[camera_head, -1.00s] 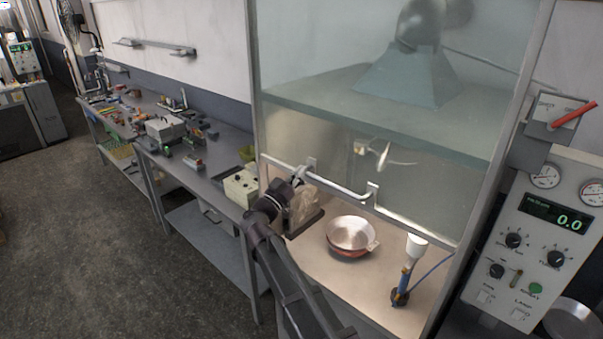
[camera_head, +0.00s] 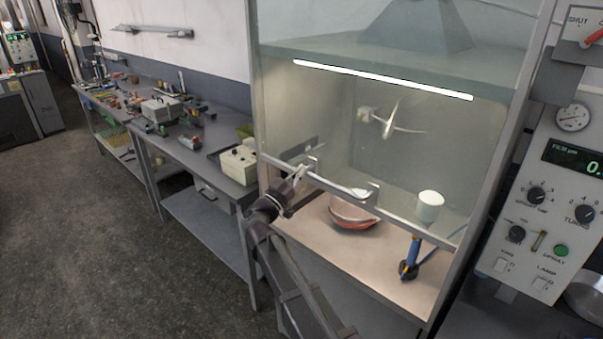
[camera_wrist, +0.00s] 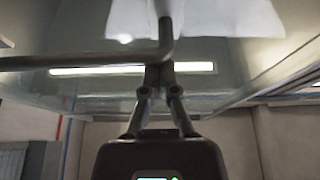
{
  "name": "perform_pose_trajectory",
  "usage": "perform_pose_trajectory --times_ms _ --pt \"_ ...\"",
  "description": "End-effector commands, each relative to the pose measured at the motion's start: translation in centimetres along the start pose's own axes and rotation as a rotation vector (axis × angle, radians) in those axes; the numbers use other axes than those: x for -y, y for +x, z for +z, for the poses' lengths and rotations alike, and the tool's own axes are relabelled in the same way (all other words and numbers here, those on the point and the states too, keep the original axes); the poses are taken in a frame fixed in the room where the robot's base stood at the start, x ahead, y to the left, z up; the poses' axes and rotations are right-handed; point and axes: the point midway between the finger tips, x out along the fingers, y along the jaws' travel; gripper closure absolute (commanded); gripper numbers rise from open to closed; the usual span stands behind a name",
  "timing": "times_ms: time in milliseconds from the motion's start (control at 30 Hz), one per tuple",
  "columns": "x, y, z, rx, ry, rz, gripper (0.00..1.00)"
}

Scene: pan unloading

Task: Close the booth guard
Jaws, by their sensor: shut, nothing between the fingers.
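The booth guard (camera_head: 290,110) is a clear pane in a grey metal frame at the front of the booth. Its bar handle (camera_head: 340,185) runs along its lower edge. The lower edge sits in front of the pan (camera_head: 352,215), with an open gap below it to the booth floor. My gripper (camera_head: 301,172) is at the left end of the handle, shut with nothing between its fingers. In the wrist view my fingertips (camera_wrist: 158,72) meet the handle (camera_wrist: 85,60) near its corner; I cannot tell whether they touch it.
A control panel (camera_head: 545,200) with knobs is to the right. A workbench (camera_head: 200,155) with boxes and loose parts is to the left. The floor at left is clear.

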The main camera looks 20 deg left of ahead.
Motion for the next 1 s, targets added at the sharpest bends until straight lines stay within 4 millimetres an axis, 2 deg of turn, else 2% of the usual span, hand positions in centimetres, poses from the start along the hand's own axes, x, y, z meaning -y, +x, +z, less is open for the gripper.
perform_pose_trajectory --times_ms 33,1000 --pt "0.0 -0.6 1.5 0.002 0.000 0.001 1.00" --pt "0.5 -5.7 14.4 0.002 0.000 0.002 1.00"
